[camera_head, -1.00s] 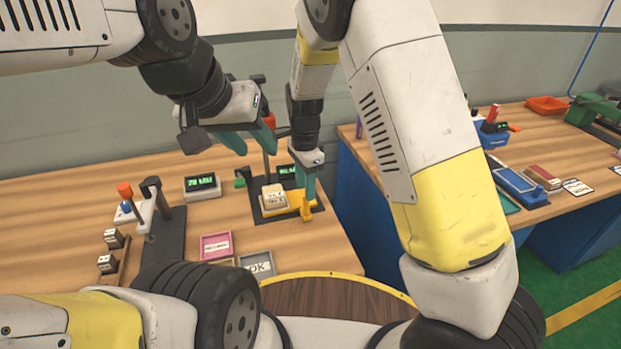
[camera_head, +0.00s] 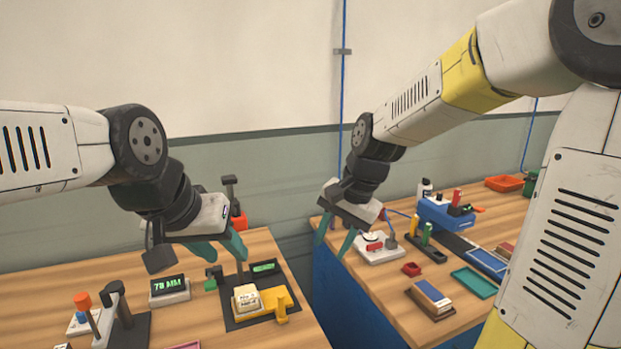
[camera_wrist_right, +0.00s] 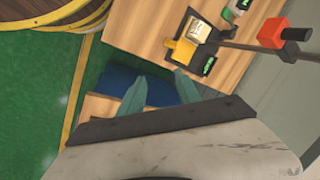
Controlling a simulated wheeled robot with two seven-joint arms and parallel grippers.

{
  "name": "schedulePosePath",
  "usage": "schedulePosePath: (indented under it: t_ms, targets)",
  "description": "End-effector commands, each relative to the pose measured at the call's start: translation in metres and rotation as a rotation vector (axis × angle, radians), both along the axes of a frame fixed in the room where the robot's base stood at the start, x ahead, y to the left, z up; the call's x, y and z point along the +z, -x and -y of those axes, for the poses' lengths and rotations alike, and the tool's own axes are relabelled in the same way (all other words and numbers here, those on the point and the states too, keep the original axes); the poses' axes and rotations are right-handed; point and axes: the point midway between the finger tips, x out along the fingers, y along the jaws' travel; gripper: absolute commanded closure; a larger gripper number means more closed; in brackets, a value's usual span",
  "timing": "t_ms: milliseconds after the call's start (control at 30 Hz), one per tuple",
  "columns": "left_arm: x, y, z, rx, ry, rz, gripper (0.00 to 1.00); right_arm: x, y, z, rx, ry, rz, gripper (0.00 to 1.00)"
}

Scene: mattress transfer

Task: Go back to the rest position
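My left gripper (camera_head: 222,247) shows open in the head view, its two teal fingers apart with nothing held. It is above the left bench, in front of a dark post. My right gripper (camera_head: 335,236) is open and empty, raised near the gap between the two benches. Its teal fingers (camera_wrist_right: 161,93) also show apart in the right wrist view. A cream block (camera_head: 246,298) sits in a yellow fixture (camera_head: 277,299) on a dark base, clear of both grippers. Both also show in the right wrist view, the block (camera_wrist_right: 201,30) and the fixture (camera_wrist_right: 181,50).
The left bench (camera_head: 200,319) carries a "70 MM" display (camera_head: 169,289) and an orange-handled lever device (camera_head: 83,301). The right bench (camera_head: 385,292) holds a blue device (camera_head: 444,213), a teal tray (camera_head: 474,282) and a red bin (camera_head: 504,183). A wall stands behind.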

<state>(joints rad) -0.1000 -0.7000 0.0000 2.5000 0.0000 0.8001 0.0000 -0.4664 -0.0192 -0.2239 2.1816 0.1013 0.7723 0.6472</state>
Motion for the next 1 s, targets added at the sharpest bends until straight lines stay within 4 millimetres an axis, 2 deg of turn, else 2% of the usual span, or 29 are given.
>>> schedulePosePath:
  t_ms: [33,200,400,500,667,1000]
  targets:
    - [0.000,0.000,0.000,0.000,0.000,0.000,0.60,0.015,0.012,0.015,0.036,-0.004,0.052,0.60]
    - [0.000,0.000,0.000,0.000,0.000,0.000,0.60,0.047,0.055,0.052,0.195,0.044,0.223,0.60]
    - [0.000,0.000,0.000,0.000,0.000,0.000,0.60,0.064,0.102,0.084,0.348,0.166,0.390,0.60]
    - [0.000,0.000,0.000,0.000,0.000,0.000,0.60,0.066,0.117,0.092,0.397,0.219,0.436,0.60]
    - [0.000,0.000,0.000,0.000,0.000,0.000,0.60,0.066,0.128,0.098,0.436,0.265,0.467,0.60]
    - [0.000,0.000,0.000,0.000,0.000,0.000,0.60,0.066,0.128,0.098,0.440,0.268,0.469,0.60]
